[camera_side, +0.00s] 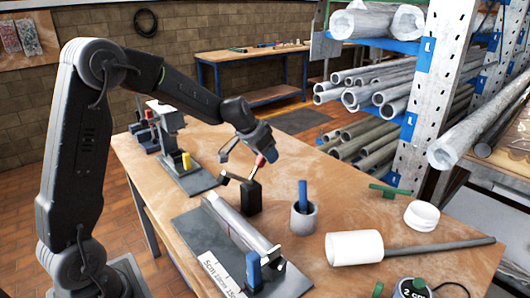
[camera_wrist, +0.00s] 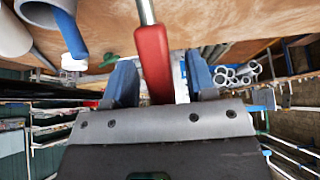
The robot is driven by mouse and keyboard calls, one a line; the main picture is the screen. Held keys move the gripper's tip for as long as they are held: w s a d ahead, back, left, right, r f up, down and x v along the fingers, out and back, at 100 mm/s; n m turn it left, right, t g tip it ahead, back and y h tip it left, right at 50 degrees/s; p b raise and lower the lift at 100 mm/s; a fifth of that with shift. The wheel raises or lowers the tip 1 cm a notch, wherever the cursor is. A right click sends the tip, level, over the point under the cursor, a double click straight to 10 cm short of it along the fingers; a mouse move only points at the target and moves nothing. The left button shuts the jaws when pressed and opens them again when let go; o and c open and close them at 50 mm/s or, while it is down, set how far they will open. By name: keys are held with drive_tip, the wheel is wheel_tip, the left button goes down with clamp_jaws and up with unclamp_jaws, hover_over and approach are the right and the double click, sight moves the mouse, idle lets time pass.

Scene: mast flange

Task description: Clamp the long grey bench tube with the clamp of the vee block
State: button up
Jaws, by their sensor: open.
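The long grey bench tube (camera_side: 232,222) lies along the vee block on a dark base plate (camera_side: 191,228). The clamp (camera_side: 252,198) stands beside the tube on a black body. Its dark arm (camera_side: 229,178) reaches left at a height above the tube's far end; I cannot tell whether it touches. The clamp's red handle (camera_side: 261,160) tilts up. My gripper (camera_side: 249,150) is at this handle. In the wrist view, the red handle (camera_wrist: 154,62) stands between the two blue fingers of my open gripper (camera_wrist: 161,82), with a gap visible on its left.
A grey cup (camera_side: 303,219) with a blue-handled item stands right of the clamp. A white cylinder (camera_side: 353,247) with a grey rod and a white cap (camera_side: 421,217) lie further right. A blue block (camera_side: 253,270) is at the plate's near end. Another fixture (camera_side: 187,178) stands behind left.

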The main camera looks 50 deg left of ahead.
drive_tip(key=v, duration=1.4)
drive_tip(key=shift+f, duration=0.1)
drive_tip(key=shift+c, duration=0.4)
drive_tip(key=shift+c, duration=0.6)
drive_tip(key=shift+d+r+g, duration=0.2)
drive_tip(key=shift+r+g, duration=0.2)
drive_tip(key=shift+g, duration=0.6)
drive_tip(key=c, duration=0.3)
drive_tip(key=shift+s+a+r+g, duration=0.15)
drive_tip(key=shift+r+g, duration=0.1)
drive_tip(key=shift+g, duration=0.3)
drive_tip(key=shift+s+d+r+g, duration=0.15)
drive_tip(key=shift+r+g, duration=0.15)
drive_tip(key=shift+g, duration=0.25)
drive_tip(key=c, duration=0.3)
drive_tip(key=shift+s+a+r+g, duration=0.25)
drive_tip(key=shift+g, duration=0.25)
clamp_jaws()
drive_tip(key=shift+g, duration=0.5)
drive_tip(key=f, duration=0.9)
drive_tip(key=shift+s+f, duration=0.3)
drive_tip(key=shift+s, duration=0.05)
drive_tip(key=shift+s+a+f, duration=0.1)
drive_tip(key=shift+s+f, duration=1.1)
drive_tip(key=shift+f, duration=0.25)
